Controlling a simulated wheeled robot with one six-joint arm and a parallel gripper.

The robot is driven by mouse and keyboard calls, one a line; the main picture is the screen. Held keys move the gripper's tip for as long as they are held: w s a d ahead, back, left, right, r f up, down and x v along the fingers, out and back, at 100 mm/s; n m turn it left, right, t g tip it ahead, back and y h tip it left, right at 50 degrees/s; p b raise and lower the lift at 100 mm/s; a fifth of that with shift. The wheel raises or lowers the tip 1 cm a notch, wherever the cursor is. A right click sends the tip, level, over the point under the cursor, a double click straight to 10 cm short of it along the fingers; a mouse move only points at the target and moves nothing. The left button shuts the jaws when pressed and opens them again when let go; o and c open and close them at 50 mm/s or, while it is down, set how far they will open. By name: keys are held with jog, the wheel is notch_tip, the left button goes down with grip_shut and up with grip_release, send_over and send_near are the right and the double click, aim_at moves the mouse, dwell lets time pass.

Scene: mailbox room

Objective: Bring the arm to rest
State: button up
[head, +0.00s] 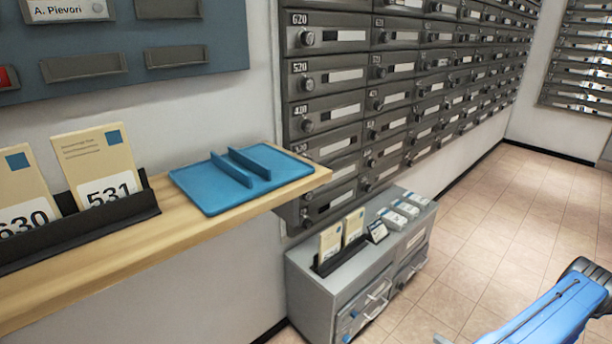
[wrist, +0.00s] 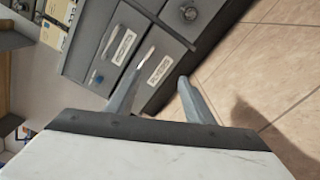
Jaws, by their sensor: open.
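My gripper (wrist: 167,66) shows in the wrist view with its two grey fingers apart and nothing between them. Beyond the fingers is the front of the grey low cabinet (wrist: 113,22), with drawers, white labels and handles. I cannot tell the exact distance to it. In the head view my blue arm reaches in from the lower right, beside the same grey cabinet (head: 310,288) and over the tiled floor. The gripper itself is mostly cut off by the bottom edge there.
A wooden shelf (head: 240,212) at the left holds a blue tray (head: 212,192) and a black holder (head: 117,213) with envelopes marked 630 and 531. Grey mailboxes (head: 330,75) line the wall. Envelopes and small boxes stand on the cabinet. The tiled floor (head: 500,215) at the right is clear.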

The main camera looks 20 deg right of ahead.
jog(key=w+a+r+n+g+y, duration=0.35)
jog(key=w+r+n, duration=0.2)
jog(key=r, duration=0.45)
jog(key=w+a+r+n+g+y, duration=0.2)
jog(key=w+a+r+n+g, duration=0.25)
jog(key=r, duration=0.55)
jog(key=w+a+r+n+g+h, duration=0.1)
jog(key=w+a+r+n+g, duration=0.15)
jog(key=a+r+n, duration=0.5)
jog(key=w+a+r+n+g+h, duration=0.15)
jog(key=a+r+n+g, duration=0.3)
jog(key=r, duration=0.55)
jog(key=s+a+r+n+g+h, duration=0.1)
jog(key=s+a+r+n+h, duration=0.2)
jog(key=a+r+n, duration=0.3)
jog(key=s+a+r+n+h, duration=0.2)
jog(key=a+r+n, duration=0.2)
jog(key=a+r, duration=0.4)
jog(key=s+a+r+n+t+h, duration=0.2)
jog(key=s+a+r+n, duration=0.2)
jog(key=s+n, duration=0.2)
jog(key=s+a+r+n+t+h, duration=0.2)
jog(key=s+a+r+n+h, duration=0.1)
jog(key=s, duration=0.5)
jog(key=shift+a+r+n+t, duration=0.3)
jog(key=shift+a+r+n, duration=0.4)
jog(key=shift+a+n, duration=0.55)
jog(key=shift+w+d, duration=0.1)
jog(key=shift+d, duration=0.1)
